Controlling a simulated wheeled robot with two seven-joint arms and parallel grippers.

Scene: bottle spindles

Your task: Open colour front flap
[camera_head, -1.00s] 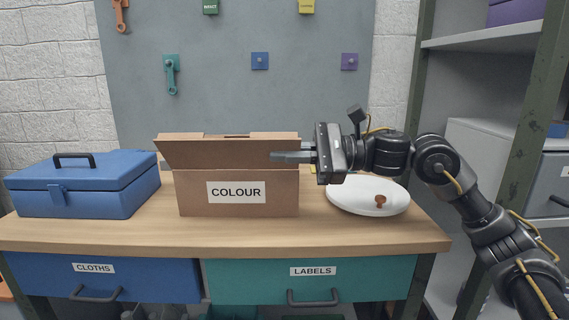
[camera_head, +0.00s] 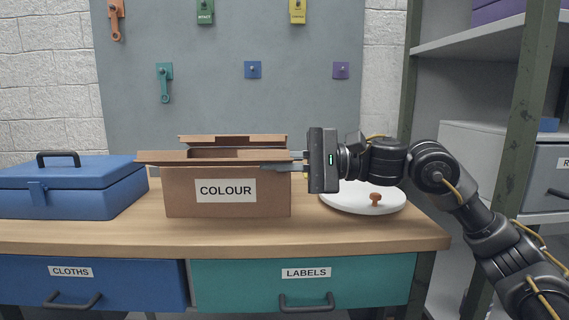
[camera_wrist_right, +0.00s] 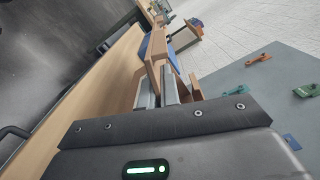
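The brown cardboard box labelled COLOUR (camera_head: 180,195) stands on the workbench. Its front flap (camera_head: 165,157) tilts outward over the front wall, close to level, and a dark opening shows behind it. A back flap (camera_head: 235,138) stands up behind. My right gripper (camera_head: 285,161) reaches in from the right at the flap's right end, with one finger showing above the flap and one below. The right wrist view shows both grey fingers (camera_wrist_right: 159,88) with brown card at them; whether they pinch it is unclear. My left gripper is not in view.
A blue toolbox (camera_head: 75,190) stands left of the box. A white round lid (camera_head: 345,203) with a brown knob lies to the right, beneath my right gripper. The bench front (camera_head: 240,238) is clear. Grey shelving (camera_head: 480,45) stands at the right.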

